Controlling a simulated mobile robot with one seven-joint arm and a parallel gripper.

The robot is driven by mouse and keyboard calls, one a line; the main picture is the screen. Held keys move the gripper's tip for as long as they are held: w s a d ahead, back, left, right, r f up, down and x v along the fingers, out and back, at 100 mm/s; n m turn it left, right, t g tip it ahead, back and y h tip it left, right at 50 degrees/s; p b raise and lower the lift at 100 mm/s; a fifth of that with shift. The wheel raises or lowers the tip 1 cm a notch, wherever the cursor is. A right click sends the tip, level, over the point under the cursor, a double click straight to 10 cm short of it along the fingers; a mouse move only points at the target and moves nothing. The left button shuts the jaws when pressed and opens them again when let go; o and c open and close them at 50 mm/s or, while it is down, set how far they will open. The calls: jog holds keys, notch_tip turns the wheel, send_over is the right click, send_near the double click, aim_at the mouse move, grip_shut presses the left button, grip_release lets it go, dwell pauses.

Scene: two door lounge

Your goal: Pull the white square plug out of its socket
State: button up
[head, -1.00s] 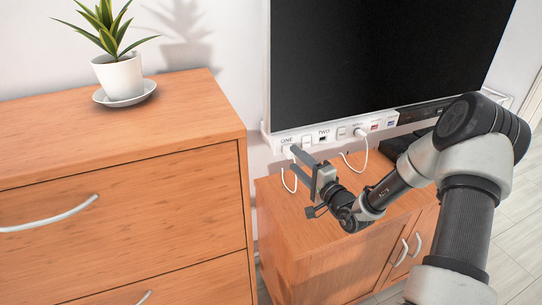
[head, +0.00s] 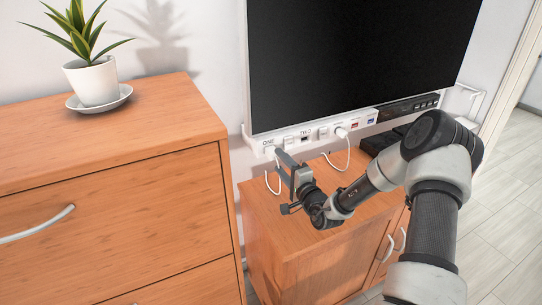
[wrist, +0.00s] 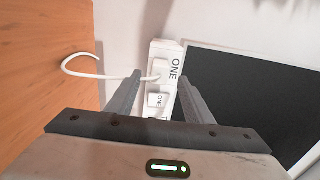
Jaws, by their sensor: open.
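A white power strip (head: 296,140) runs along the wall under the black screen. At its ONE end, a white plug (wrist: 160,68) with a white cable sits in the strip; in the head view my gripper partly hides this area. Another white plug (head: 341,132) with a looped cable sits further right along the strip; I cannot tell its exact shape. My gripper (head: 278,161) is open and empty, just in front of the ONE end. In the wrist view its fingers (wrist: 159,76) reach forward on either side of the ONE plug; contact cannot be told.
A wooden cabinet (head: 290,225) stands below the strip. A taller drawer unit (head: 120,170) stands close on the left, with a potted plant (head: 93,83) on top. The black screen (head: 350,60) hangs just above the strip. Bare floor (head: 500,225) lies at right.

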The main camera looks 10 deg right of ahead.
aim_at(275, 157)
jog(key=shift+b+x, duration=0.6)
jog(key=shift+x, duration=2.2)
grip_shut()
jog(key=shift+s, duration=0.15)
jog(key=shift+p+v, duration=0.65)
jog(key=shift+v, duration=2.25)
